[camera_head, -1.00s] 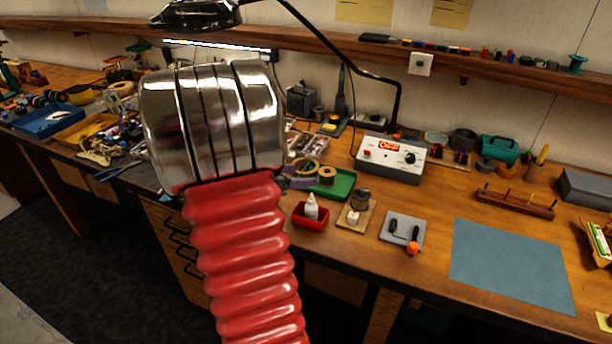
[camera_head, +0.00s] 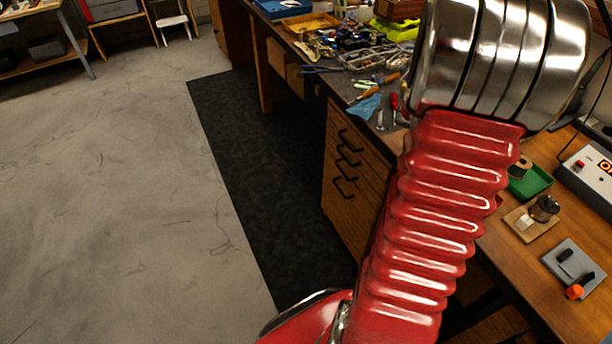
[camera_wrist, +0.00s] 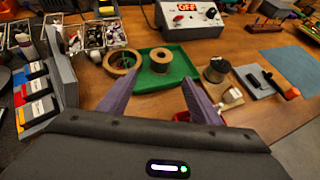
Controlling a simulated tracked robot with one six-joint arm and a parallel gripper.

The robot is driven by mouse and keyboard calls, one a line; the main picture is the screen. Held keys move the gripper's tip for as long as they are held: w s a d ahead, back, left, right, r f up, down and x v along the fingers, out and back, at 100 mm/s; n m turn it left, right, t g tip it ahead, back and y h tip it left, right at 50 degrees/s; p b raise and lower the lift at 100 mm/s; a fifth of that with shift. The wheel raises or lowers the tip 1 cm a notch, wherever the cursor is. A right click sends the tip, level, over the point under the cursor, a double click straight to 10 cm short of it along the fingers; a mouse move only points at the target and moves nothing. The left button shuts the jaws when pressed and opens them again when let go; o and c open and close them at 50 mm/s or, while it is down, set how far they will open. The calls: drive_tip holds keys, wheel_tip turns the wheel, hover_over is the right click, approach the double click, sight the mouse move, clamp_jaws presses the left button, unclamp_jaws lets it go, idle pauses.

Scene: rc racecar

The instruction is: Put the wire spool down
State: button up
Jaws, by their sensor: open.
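A tan spool (camera_wrist: 160,61), which looks like the wire spool, stands upright on a green tray (camera_wrist: 180,74) in the wrist view. In the head view it shows in part (camera_head: 520,168) on the tray (camera_head: 533,182), beside my red arm. My gripper (camera_wrist: 158,86) is open in the wrist view. Its two purple-grey fingers are spread on the near side of the spool, with nothing seen between them. Whether the fingertips are above the tray or touch it, I cannot tell. In the head view my arm hides the gripper.
A tan ring (camera_wrist: 122,62) lies by the left finger. A dark spool (camera_wrist: 217,69) stands near the right finger, by a grey pad (camera_wrist: 254,81) with small tools. A labelled power box (camera_wrist: 190,18) is behind. Bins stand left. Floor (camera_head: 120,200) left of the bench is clear.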

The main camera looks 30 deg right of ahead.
drive_tip(key=w+a+r+m+t+y, duration=0.1)
drive_tip(key=w+a+r+m+t, duration=0.15)
drive_tip(key=a, duration=0.65)
drive_tip(key=w+a+r+m+t+y, duration=0.1)
drive_tip(key=w+a+m+t+y, duration=0.2)
drive_tip(key=a, duration=0.6)
drive_tip(key=w+a+r+m+t, duration=0.1)
drive_tip(key=w+a+r+m, duration=0.1)
drive_tip(key=w+a, duration=0.5)
drive_tip(key=s+a+r+m+t+y, duration=0.1)
drive_tip(key=a+m+t+y, duration=0.1)
drive_tip(key=a, duration=1.2)
drive_tip(key=s+a+r+m+t+y, duration=0.1)
drive_tip(key=s+a+m+t+y, duration=0.1)
drive_tip(key=a, duration=1.2)
drive_tip(key=t+y, duration=0.1)
drive_tip(key=y, duration=0.1)
drive_tip(key=shift+r+m+y, duration=0.35)
drive_tip(key=shift+r+y, duration=0.05)
